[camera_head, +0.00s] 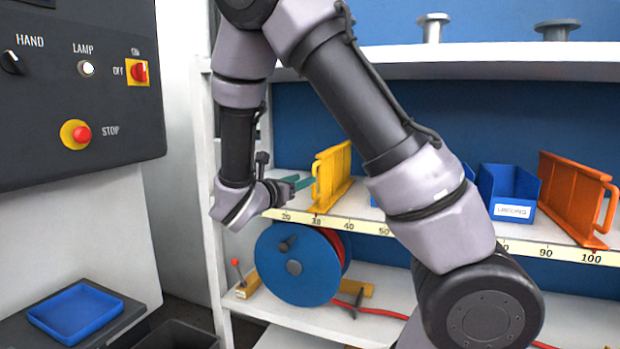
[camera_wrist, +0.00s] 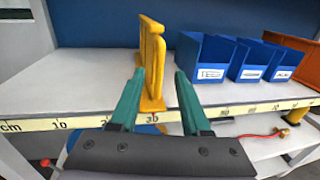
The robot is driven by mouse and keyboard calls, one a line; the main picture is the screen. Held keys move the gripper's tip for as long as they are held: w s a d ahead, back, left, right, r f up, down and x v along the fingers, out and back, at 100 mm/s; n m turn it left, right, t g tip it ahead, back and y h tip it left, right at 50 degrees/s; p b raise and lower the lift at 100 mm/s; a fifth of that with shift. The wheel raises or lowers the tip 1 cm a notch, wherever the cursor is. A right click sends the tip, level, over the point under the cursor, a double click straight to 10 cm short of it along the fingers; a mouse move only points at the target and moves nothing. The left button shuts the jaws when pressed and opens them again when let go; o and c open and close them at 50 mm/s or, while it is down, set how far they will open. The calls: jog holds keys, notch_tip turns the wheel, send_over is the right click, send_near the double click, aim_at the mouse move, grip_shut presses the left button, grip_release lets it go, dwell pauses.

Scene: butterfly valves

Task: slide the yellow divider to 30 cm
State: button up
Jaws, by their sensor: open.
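The yellow divider (camera_head: 333,176) stands upright on the middle shelf, its front foot at about the 30 mark of the scale strip (camera_head: 366,226). In the wrist view the divider (camera_wrist: 154,62) also has its foot just behind the 30 label. My gripper (camera_head: 304,183) is at the divider's front, reaching in from the left in the head view. In the wrist view its green fingers (camera_wrist: 158,76) are open, one on each side of the divider's front part, with visible gaps. The far finger is partly hidden in the head view.
Blue bins (camera_head: 507,187) stand right of the divider, partly hidden behind my arm; an orange divider (camera_head: 577,195) stands near 100. The shelf left of the yellow divider is clear (camera_wrist: 80,90). A blue hose reel (camera_head: 291,270) sits below. A control panel (camera_head: 85,90) is at left.

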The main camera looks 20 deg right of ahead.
jog(key=v, duration=0.4)
jog(key=shift+d, duration=0.15)
jog(key=s+d+m+g+y, duration=0.6)
jog(key=s+d+m+g, duration=0.65)
jog(key=m, duration=0.45)
jog(key=s+a+r+m+t+y, duration=0.1)
jog(key=s+r+m+t+y, duration=0.2)
jog(key=m, duration=0.4)
jog(key=s+a+r+m+t+y, duration=0.2)
jog(key=s+r+m+t+y, duration=0.1)
jog(key=r+m+y, duration=0.3)
jog(key=shift+s+r+m+t, duration=0.35)
jog(key=shift+r+t, duration=0.4)
jog(key=shift+r, duration=0.5)
jog(key=shift+w+a, duration=0.1)
jog(key=shift+a, duration=0.05)
